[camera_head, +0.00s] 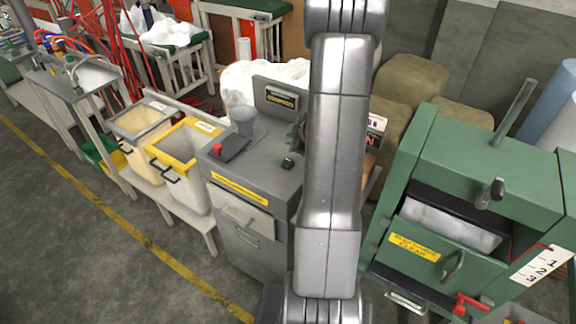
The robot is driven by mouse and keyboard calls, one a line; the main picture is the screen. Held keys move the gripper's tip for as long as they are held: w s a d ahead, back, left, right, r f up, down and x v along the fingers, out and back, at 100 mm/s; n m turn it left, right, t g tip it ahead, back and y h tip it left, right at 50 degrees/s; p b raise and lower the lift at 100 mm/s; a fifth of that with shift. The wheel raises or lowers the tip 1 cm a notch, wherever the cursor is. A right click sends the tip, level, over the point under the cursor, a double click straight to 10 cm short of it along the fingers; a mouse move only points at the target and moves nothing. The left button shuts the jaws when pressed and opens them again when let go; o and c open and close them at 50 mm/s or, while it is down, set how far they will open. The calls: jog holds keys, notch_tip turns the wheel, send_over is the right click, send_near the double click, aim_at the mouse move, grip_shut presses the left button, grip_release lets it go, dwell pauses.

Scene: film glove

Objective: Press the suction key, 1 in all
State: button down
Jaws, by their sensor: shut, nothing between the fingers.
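A grey cabinet (262,180) stands just left of my arm. On its top is a small dark key block with a green face (288,163), close to the arm's left edge. A red knob (217,149) sits at the left end of a dark plate (236,148) on the same top. The lettering is too small to tell which one is the suction key. My gripper's fingers cannot be made out; my upright arm link covers the right part of the cabinet. A small grey part shows at the link's left edge above the key block, and I cannot tell what it is.
Bins, one yellow-rimmed (184,143), stand left. A green machine (490,170) with levers stands right. The floor (70,240) at front left is clear.

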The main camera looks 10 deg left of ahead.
aim_at(290, 162)
jog(key=shift+f+b, duration=2)
jog(key=shift+f, duration=0.6)
jog(key=shift+f, duration=0.4)
jog(key=shift+f+b, duration=0.5)
jog(key=shift+b, duration=0.05)
dwell(0.4)
dwell(0.3)
jog(key=shift+r+p, duration=0.95)
jog(key=shift+p, duration=0.05)
notch_tip(290, 162, up, 5)
jog(key=p, duration=0.5)
dwell(0.4)
